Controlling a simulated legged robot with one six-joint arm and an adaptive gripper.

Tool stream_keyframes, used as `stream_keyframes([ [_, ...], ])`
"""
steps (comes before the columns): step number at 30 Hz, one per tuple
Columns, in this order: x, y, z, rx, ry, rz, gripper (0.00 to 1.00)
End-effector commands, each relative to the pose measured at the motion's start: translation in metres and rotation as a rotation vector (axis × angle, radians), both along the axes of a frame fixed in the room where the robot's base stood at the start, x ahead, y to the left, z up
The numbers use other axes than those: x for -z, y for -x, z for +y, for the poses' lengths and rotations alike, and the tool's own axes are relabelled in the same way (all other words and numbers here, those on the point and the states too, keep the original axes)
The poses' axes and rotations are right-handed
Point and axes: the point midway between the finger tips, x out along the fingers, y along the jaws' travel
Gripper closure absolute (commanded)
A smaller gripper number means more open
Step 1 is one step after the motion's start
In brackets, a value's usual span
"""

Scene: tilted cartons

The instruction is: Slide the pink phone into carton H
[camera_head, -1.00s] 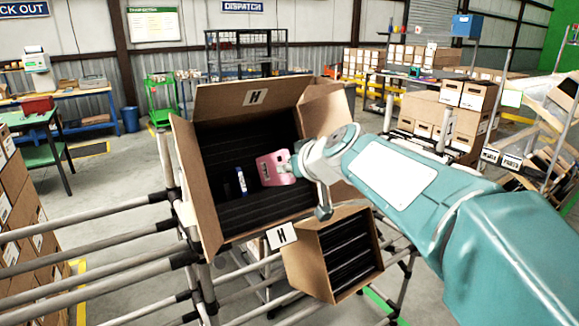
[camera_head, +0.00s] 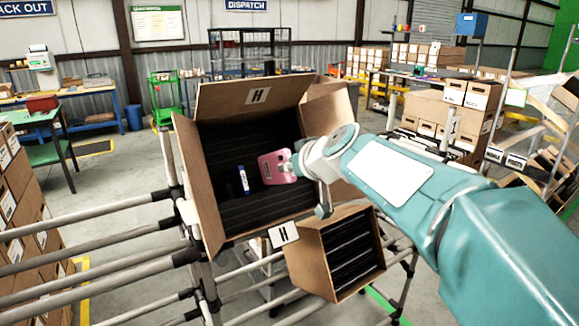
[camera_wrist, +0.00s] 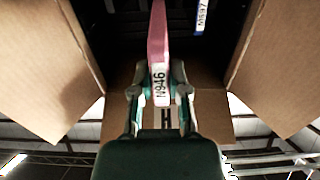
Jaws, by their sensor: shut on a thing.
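The pink phone (camera_head: 274,167) is in my gripper (camera_head: 292,166), at the open mouth of carton H (camera_head: 187,180) in the head view. In the wrist view the phone (camera_wrist: 157,40) shows edge-on, with a label reading N946, between the two fingers of my gripper (camera_wrist: 158,88). Its far end points into the dark inside of the carton. Carton H is tilted, with its flaps spread, and its upper flap (camera_head: 250,97) bears an H. A blue and white item (camera_head: 242,181) is inside the carton, left of the phone, and its label (camera_wrist: 201,15) shows in the wrist view.
A smaller tilted carton (camera_head: 318,272) with dark slots sits below carton H, near an H tag (camera_head: 284,236). A pipe rack (camera_head: 100,215) carries the cartons. The side flaps (camera_wrist: 40,75) flank my gripper. Stacked cartons and benches stand farther back.

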Motion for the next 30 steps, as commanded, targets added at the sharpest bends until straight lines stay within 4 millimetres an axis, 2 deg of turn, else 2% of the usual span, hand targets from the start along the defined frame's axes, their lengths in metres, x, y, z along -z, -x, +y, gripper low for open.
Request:
stream_keyframes([
  [30,0.012,-0.019,0.016,0.0,0.0,-0.001,1.0],
])
